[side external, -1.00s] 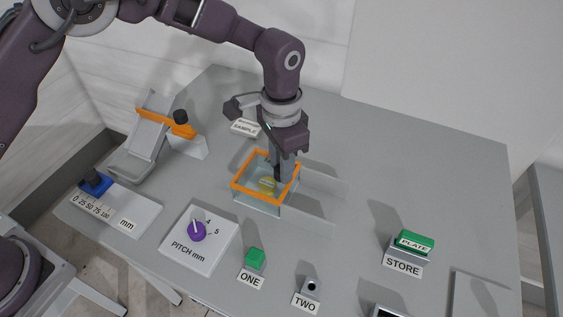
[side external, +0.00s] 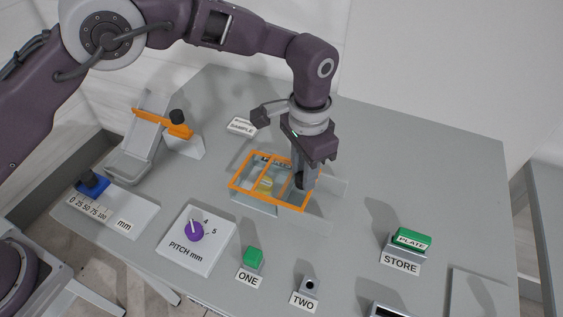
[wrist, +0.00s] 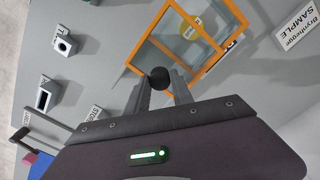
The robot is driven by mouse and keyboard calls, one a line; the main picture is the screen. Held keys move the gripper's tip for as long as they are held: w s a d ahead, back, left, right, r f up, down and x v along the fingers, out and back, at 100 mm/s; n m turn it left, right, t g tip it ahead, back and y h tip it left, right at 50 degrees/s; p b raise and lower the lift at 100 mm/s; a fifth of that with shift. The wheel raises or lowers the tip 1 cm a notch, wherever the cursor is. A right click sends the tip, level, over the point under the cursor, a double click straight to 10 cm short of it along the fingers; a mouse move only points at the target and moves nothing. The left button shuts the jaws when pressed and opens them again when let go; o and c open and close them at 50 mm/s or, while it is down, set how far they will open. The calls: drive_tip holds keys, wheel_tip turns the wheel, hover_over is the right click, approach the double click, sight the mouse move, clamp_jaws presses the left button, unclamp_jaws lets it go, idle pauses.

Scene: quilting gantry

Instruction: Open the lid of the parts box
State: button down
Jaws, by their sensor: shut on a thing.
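The parts box (side external: 262,207) is a clear-walled box with an orange rim, in the middle of the table. Its orange-framed clear lid is shifted right along the top, so two orange frames overlap. A yellow thing (side external: 266,184) shows inside it, and the wrist view also shows the orange frames (wrist: 170,22). My gripper (side external: 301,184) is at the right end of the frames. In the wrist view my gripper's fingers (wrist: 161,84) are shut on a round black knob (wrist: 160,77) at the lid's edge.
In front are the PITCH dial (side external: 194,231), green button ONE (side external: 253,257) and switch TWO (side external: 310,287). A green PLATE block (side external: 411,239) sits at right.

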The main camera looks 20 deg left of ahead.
drive_tip(key=d, duration=0.5)
drive_tip(key=shift+d, duration=0.35)
drive_tip(key=c, duration=1.1)
unclamp_jaws()
drive_tip(key=shift+r, duration=0.1)
wheel_tip(320, 180, up, 7)
